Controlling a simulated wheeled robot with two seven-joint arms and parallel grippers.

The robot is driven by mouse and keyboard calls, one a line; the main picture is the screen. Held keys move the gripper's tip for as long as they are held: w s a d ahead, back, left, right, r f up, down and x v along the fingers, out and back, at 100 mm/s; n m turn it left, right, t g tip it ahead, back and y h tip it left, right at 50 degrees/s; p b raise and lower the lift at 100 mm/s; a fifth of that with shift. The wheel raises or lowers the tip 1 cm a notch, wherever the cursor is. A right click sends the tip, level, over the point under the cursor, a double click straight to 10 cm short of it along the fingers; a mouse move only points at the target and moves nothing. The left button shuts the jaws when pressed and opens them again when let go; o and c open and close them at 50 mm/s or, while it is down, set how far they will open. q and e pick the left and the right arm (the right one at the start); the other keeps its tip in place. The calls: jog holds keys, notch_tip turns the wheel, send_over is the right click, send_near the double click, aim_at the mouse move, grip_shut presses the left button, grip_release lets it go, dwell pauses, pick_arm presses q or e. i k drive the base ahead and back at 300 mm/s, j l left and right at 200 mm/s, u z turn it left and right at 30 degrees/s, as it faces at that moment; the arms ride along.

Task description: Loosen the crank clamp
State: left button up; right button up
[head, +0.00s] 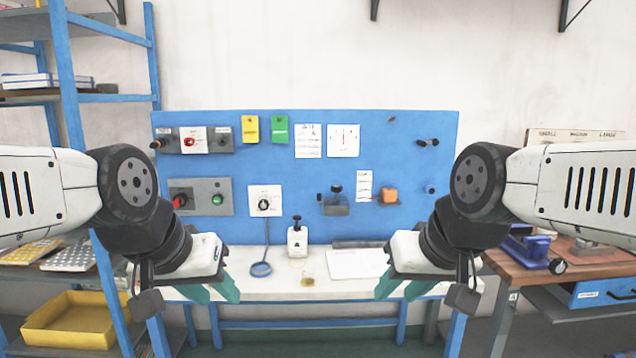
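No part is clearly recognisable as the crank clamp at this size. One candidate is a dark knobbed fixture (336,200) on the blue panel. Another is a blue vise-like device (527,246) with a small dark wheel (557,266) on the wooden bench at the right. My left gripper (222,296) hangs in front of the white table's left part, its teal fingers apart and empty. My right gripper (402,292) hangs in front of the table's right part, also with fingers apart and empty. Neither gripper touches any fixture.
The blue panel (300,160) carries switches, a dial (264,202), an orange block (389,195) and papers. A shelf with a yellow tray (72,338) stands left.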

aim_at(431, 189)
jog(key=z, duration=0.85)
jog(key=i+j, duration=0.25)
jog(key=i, duration=0.15)
jog(key=i+j+u, duration=0.1)
jog(key=i, duration=0.3)
jog(key=i+j+u, duration=0.1)
jog(key=i+j, duration=0.2)
jog(key=i, duration=0.1)
